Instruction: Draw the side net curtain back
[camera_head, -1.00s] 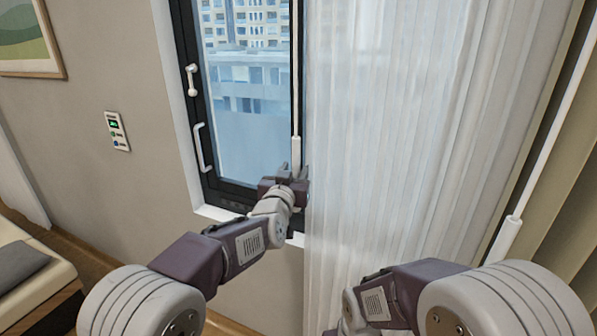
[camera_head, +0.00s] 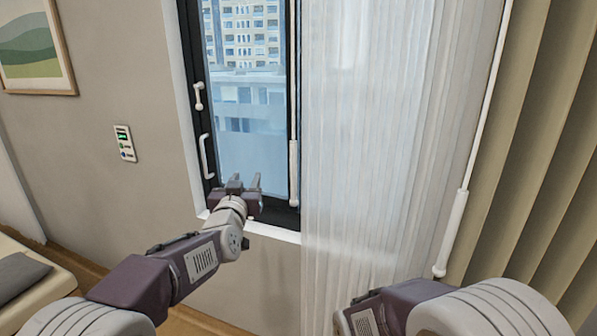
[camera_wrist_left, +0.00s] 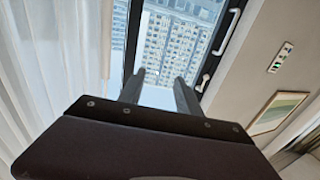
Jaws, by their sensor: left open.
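The white net curtain (camera_head: 375,150) hangs in folds over the right part of the window; its left edge shows the glass beside it. A white draw wand (camera_head: 293,165) hangs along that left edge. My left gripper (camera_head: 245,182) is open and empty in front of the bare glass, to the left of the wand and apart from it. In the left wrist view its two fingers (camera_wrist_left: 157,90) stand apart with nothing between them, and the net curtain (camera_wrist_left: 50,60) is at the left. My right arm shows at the bottom, but its gripper is out of view.
A dark window frame (camera_head: 193,100) with white handles (camera_head: 206,157) is at the left. A second white wand (camera_head: 452,230) hangs by the beige curtain (camera_head: 530,150) at the right. A wall control panel (camera_head: 125,143) and a picture (camera_head: 35,48) are on the left wall.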

